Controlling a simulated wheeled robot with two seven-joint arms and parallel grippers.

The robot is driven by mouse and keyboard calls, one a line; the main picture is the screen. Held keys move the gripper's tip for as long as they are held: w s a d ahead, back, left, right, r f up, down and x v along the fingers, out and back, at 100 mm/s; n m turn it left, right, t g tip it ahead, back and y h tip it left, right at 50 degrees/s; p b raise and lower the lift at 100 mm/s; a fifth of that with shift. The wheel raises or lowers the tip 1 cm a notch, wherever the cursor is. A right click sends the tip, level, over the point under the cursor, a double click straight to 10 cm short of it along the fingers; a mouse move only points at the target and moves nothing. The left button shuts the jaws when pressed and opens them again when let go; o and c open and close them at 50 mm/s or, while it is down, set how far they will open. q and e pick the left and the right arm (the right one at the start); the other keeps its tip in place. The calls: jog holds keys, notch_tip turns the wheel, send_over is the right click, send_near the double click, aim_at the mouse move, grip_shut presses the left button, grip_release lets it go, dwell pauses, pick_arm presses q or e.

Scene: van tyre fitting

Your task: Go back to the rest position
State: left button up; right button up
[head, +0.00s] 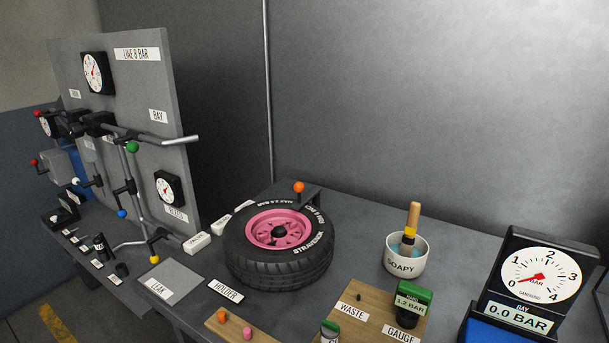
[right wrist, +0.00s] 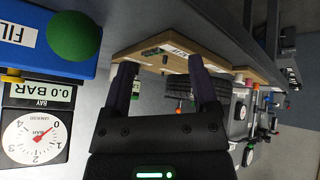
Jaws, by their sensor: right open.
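My right gripper (right wrist: 162,62) shows in the right wrist view with its two dark fingers apart and nothing between them. Behind the fingers is a wooden board (right wrist: 150,42), seen at a steep angle; the fingers look apart from it. Neither gripper shows in the head view, so my left gripper is out of sight. A black tyre with a pink rim (head: 279,232) lies flat on the grey bench in the head view.
Right of the tyre stand the SOAPY bowl (head: 406,257) with a brush, a green 1.2 BAR gauge (head: 413,297) and the BAY dial (head: 540,274) reading 0.0 BAR. A pipe panel (head: 130,120) rises at left. A blue box with a green knob (right wrist: 74,37) is beside my right gripper.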

jog(key=s+f+m+g, duration=0.1)
jog(key=s+f+g, duration=0.25)
jog(key=s, duration=0.45)
jog(key=s+f+g+b, duration=0.1)
jog(key=s+f, duration=0.1)
jog(key=f, duration=1)
jog(key=s+f+g+b, duration=0.1)
jog(key=s+f+g, duration=0.15)
jog(key=f, duration=0.95)
jog(key=s+d+f+b, duration=0.1)
jog(key=s+d+f, duration=0.1)
jog(key=s+f, duration=0.5)
jog(key=s, duration=0.4)
jog(key=shift+d+f, duration=0.25)
